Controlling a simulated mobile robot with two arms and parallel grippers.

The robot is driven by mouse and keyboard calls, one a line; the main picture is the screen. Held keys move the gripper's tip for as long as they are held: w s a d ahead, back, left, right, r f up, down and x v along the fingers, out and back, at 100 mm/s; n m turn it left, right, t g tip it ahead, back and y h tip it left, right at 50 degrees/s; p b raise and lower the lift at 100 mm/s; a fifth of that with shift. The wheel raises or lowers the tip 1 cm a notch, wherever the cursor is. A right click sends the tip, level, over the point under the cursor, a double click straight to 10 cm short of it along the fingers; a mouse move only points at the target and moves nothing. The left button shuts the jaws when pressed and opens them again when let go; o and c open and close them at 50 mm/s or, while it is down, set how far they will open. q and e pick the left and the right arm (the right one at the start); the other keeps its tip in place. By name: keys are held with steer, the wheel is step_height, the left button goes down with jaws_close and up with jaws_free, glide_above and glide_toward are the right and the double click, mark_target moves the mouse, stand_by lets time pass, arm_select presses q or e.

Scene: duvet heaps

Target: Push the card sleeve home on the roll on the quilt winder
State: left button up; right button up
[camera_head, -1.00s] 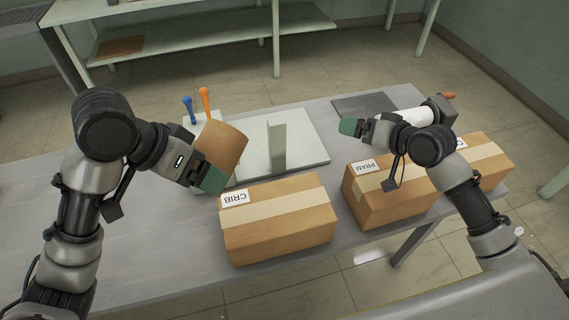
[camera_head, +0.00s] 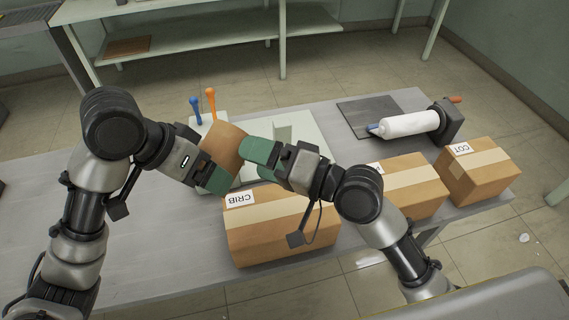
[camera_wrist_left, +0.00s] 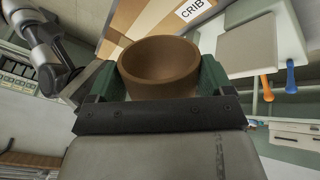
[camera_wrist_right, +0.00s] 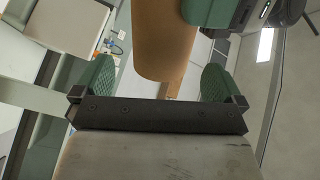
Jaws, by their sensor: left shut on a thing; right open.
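The card sleeve (camera_head: 226,143) is a short brown tube. My left gripper (camera_head: 218,165) is shut on it and holds it above the table's left half. In the left wrist view the sleeve (camera_wrist_left: 158,65) sits between both green fingers, its hollow end showing. My right gripper (camera_head: 260,158) is open beside the sleeve's right side. In the right wrist view the sleeve (camera_wrist_right: 162,40) shows ahead of the spread fingers; I cannot tell whether they touch it. The quilt winder (camera_head: 449,121) stands at the back right, with a white roll (camera_head: 408,124), a blue tip at the roll's left end and an orange handle.
Cartons marked CRIB (camera_head: 275,235) and COT (camera_head: 478,172) stand along the front edge, with a partly hidden carton (camera_head: 415,190) between them. A pale board with an upright plate (camera_head: 283,135) lies behind the grippers. Blue and orange levers (camera_head: 210,103) stand behind the sleeve.

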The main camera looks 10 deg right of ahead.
mark_target(225, 148)
steer(key=x, duration=0.7)
steer(key=shift+a, duration=0.2)
arm_select(q)
steer(key=shift+d, duration=0.1)
arm_select(e)
steer(key=shift+c, duration=0.3)
arm_select(q)
steer(key=shift+s, duration=0.1)
arm_select(e)
steer(key=shift+f, duration=0.1)
steer(key=c, duration=0.7)
arm_select(q)
steer(key=o, duration=0.9)
steer(key=shift+o, duration=0.2)
steer(key=shift+r, duration=0.1)
